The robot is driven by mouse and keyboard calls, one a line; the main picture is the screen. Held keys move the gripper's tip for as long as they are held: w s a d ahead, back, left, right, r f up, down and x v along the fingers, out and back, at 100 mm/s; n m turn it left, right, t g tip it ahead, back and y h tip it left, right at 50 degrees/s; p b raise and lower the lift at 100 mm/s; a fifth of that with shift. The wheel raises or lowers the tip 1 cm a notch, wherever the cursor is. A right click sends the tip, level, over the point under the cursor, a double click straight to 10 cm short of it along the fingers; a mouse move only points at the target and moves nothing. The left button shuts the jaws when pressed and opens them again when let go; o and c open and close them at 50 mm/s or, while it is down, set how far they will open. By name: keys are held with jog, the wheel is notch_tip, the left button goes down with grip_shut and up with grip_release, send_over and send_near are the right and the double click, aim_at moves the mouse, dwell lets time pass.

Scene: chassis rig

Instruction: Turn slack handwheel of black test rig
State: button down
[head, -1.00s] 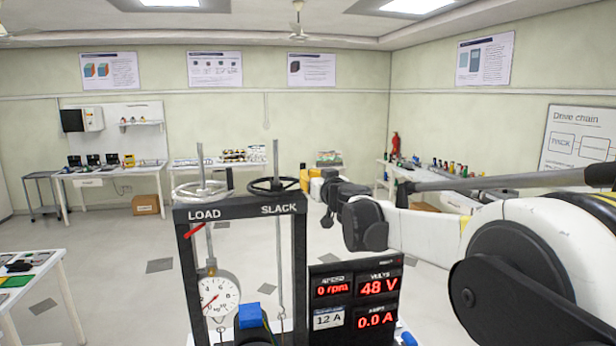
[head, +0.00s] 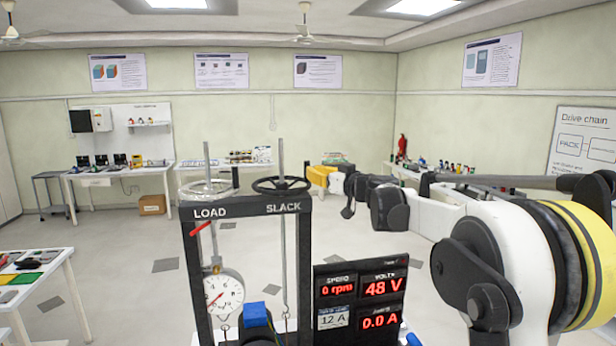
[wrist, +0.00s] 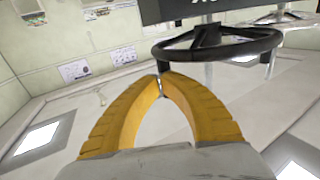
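The black test rig frame (head: 245,208) carries the labels LOAD and SLACK. The slack handwheel (head: 282,185) is a black spoked wheel on an upright threaded rod, above the SLACK label. The wheel also shows large in the wrist view (wrist: 218,43), just beyond my fingertips. My gripper (head: 308,174) has yellow fingers and is just right of the wheel in the head view.
The pale load handwheel (head: 206,190) stands left of the slack wheel. A dial gauge (head: 224,293) hangs below it. A display panel (head: 362,297) reading 0 rpm and 48 V stands right of the frame. Benches line the walls; open floor lies between.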

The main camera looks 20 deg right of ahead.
jog(key=shift+w+a+n+g+y+p, duration=0.2)
jog(key=shift+w+n+g+y+p, duration=0.2)
jog(key=shift+w+n+g+y, duration=0.75)
jog(key=shift+w+a+n+g+y+p, duration=0.15)
jog(key=shift+w+n+g+y+p, duration=0.3)
jog(key=shift+w+n+y, duration=0.8)
jog(key=shift+w+m+y, duration=0.3)
jog(key=shift+w+m, duration=0.05)
jog(key=shift+m, duration=0.05)
